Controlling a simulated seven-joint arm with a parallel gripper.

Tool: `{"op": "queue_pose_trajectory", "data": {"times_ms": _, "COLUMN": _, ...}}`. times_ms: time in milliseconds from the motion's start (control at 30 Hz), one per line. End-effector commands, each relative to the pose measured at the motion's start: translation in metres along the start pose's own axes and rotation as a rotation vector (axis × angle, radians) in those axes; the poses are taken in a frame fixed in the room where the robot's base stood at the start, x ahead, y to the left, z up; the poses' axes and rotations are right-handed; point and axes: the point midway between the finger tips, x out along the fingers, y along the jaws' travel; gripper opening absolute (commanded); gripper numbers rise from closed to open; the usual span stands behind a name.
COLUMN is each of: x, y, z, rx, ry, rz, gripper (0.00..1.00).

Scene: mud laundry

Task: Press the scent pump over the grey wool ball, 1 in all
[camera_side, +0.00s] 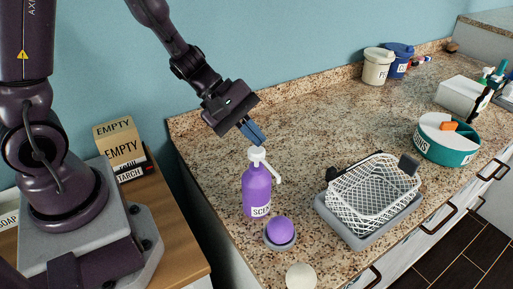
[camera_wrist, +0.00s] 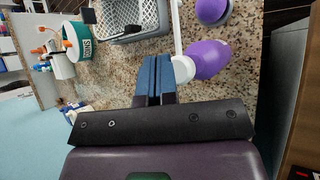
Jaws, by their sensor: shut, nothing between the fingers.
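The scent pump is a purple bottle (camera_side: 257,190) with a white pump head (camera_side: 257,154) and a label partly reading "SCE". It stands upright on the speckled counter, its spout pointing right. In the wrist view the bottle (camera_wrist: 208,60) and white head (camera_wrist: 183,68) show right of my fingers. My gripper (camera_side: 261,142) is shut and empty, fingertips pointing down just above the pump head; I cannot tell whether they touch it. In front of the bottle a purple ball (camera_side: 281,229) sits in a small grey dish (camera_side: 280,246). No ball looks clearly grey; a cream round thing (camera_side: 300,276) is at the front edge.
A white wire basket (camera_side: 372,192) on a grey base stands right of the bottle. A teal-and-white round container (camera_side: 447,145) is farther right. Lidded pots (camera_side: 378,68) stand by the wall. Boxes (camera_side: 120,145) sit on the wooden surface at left. The counter behind the bottle is clear.

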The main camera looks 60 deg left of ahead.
Motion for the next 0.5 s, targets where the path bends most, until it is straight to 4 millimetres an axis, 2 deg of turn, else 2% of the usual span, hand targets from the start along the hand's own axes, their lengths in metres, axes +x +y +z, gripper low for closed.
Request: {"op": "queue_pose_trajectory", "data": {"times_ms": 500, "x": -0.0076, "y": 0.0067, "z": 0.0059, "rx": 0.005, "ry": -0.002, "rz": 0.004, "gripper": 0.00}}
